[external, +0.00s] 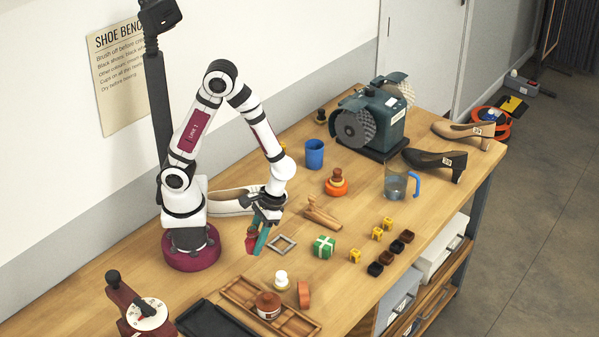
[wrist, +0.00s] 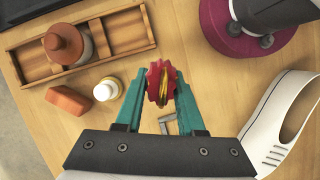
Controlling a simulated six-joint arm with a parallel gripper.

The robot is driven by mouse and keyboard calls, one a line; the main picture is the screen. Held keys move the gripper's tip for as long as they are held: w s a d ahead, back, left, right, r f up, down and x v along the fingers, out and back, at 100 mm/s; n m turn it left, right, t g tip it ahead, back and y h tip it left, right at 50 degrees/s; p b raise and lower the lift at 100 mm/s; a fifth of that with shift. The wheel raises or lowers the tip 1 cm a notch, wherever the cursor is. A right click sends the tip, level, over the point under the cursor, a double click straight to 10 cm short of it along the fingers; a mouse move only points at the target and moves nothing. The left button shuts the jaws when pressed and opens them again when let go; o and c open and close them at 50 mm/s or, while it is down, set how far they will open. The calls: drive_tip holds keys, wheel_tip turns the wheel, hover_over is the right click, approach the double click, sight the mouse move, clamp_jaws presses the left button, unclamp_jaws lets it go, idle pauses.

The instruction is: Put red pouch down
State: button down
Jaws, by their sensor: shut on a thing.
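The red pouch (wrist: 155,84) is between the two teal fingers of my gripper (wrist: 161,92) in the wrist view, with a yellow part showing on its side. My gripper is shut on it. In the external view the red pouch (external: 251,240) shows at the fingertips of my gripper (external: 257,241), beside my base. It looks held above the table (external: 215,270), but the exact height is hard to tell.
A wooden tray (external: 240,291), a white bottle (external: 281,281) and an orange block (external: 304,295) are in front. A green gift box (external: 324,247) and a pale shoe (external: 232,203) are near. Bare table lies between the gripper and the tray.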

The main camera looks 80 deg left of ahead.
drive_tip(key=s+d+r, duration=0.4)
drive_tip(key=s+d, duration=0.1)
wheel_tip(320, 180, up, 11)
drive_tip(key=w+a+r+m+y, duration=0.1)
drive_tip(key=w+a+m, duration=0.2)
drive_tip(key=w+a, duration=0.35)
drive_tip(key=w+a+m+y, duration=0.1)
drive_tip(key=w+a+m, duration=0.25)
drive_tip(key=w, duration=0.65)
drive_tip(key=w+a+r+m+y, duration=0.1)
drive_tip(key=w+a+m+y, duration=0.15)
drive_tip(key=w+a, duration=0.45)
drive_tip(key=w+a+m, duration=0.4)
drive_tip(key=w+a, duration=0.2)
drive_tip(key=a, duration=0.4)
drive_tip(key=s+a+f+m+t+y, duration=0.1)
drive_tip(key=s+a+m, duration=0.15)
drive_tip(key=a, duration=0.85)
drive_tip(key=s+a+m+t, duration=0.15)
drive_tip(key=a+m, duration=0.25)
drive_tip(key=a, duration=0.7)
drive_tip(key=s+a+f+m+t+y, duration=0.1)
drive_tip(key=s+a+m, duration=0.15)
drive_tip(key=a, duration=0.85)
drive_tip(key=f, duration=1.4)
drive_tip(key=w+f, duration=0.1)
drive_tip(key=f, duration=0.6)
drive_tip(key=shift+d+f, duration=0.1)
drive_tip(key=shift+f, duration=0.25)
